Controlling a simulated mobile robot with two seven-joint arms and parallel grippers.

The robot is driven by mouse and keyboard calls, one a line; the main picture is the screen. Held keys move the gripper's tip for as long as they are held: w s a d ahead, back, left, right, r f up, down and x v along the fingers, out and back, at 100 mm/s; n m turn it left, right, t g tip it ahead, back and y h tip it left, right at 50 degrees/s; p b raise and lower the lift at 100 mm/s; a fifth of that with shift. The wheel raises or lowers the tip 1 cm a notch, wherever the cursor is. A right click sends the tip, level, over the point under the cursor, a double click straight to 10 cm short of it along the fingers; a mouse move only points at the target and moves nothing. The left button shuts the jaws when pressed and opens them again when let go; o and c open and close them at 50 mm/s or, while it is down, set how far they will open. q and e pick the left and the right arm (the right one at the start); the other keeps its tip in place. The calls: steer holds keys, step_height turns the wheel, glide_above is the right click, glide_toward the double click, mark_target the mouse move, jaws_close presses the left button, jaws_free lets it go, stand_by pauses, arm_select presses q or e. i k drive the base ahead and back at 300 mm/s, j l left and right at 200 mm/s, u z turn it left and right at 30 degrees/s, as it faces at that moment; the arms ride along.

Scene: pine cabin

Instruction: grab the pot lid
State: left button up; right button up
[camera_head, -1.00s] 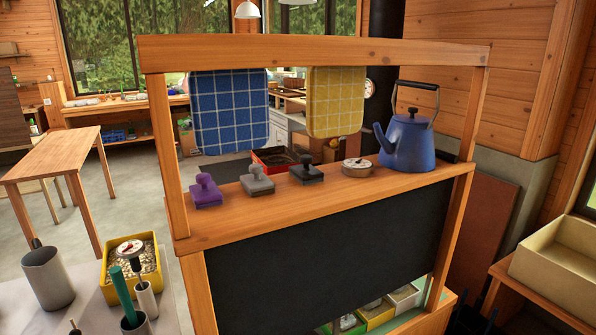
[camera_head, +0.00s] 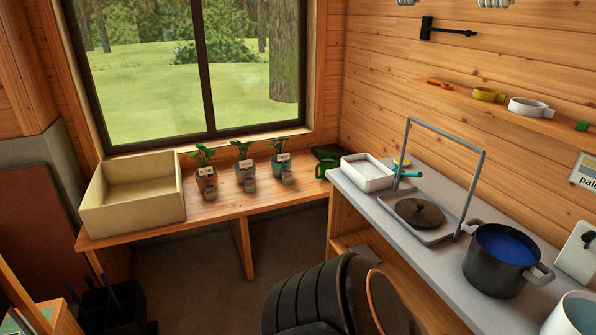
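A dark brown round lid (camera_head: 419,211) with a small knob lies in a shallow grey tray (camera_head: 440,236) on the counter at the right. A black pot (camera_head: 487,274) with side handles stands to the right of the tray, uncovered, with blue contents showing inside.
A thin grey frame (camera_head: 476,178) arches over the tray beside the lid. A white bin (camera_head: 367,173) stands on the counter (camera_head: 377,207) behind the tray. Several potted plants and a cream box (camera_head: 134,209) sit on the wooden bench (camera_head: 215,209) under the window.

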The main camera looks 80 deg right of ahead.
mark_target(416, 212)
steer(key=z, duration=3.45)
steer(key=i+j+z, duration=0.2)
steer(key=i+j, duration=0.15)
steer(key=j, duration=0.3)
steer(key=i+j+z, duration=0.1)
steer(key=j, duration=0.25)
steer(key=i+j+z, duration=0.1)
steer(key=i+j, duration=0.15)
steer(key=i+j+z, duration=0.1)
steer(key=j, duration=0.35)
steer(key=i+j+z, duration=0.1)
steer(key=j, duration=0.3)
steer(key=i+j+z, duration=0.1)
steer(key=j, duration=0.25)
steer(key=i+j+z, duration=0.1)
steer(key=j, duration=0.3)
steer(key=i, duration=0.1)
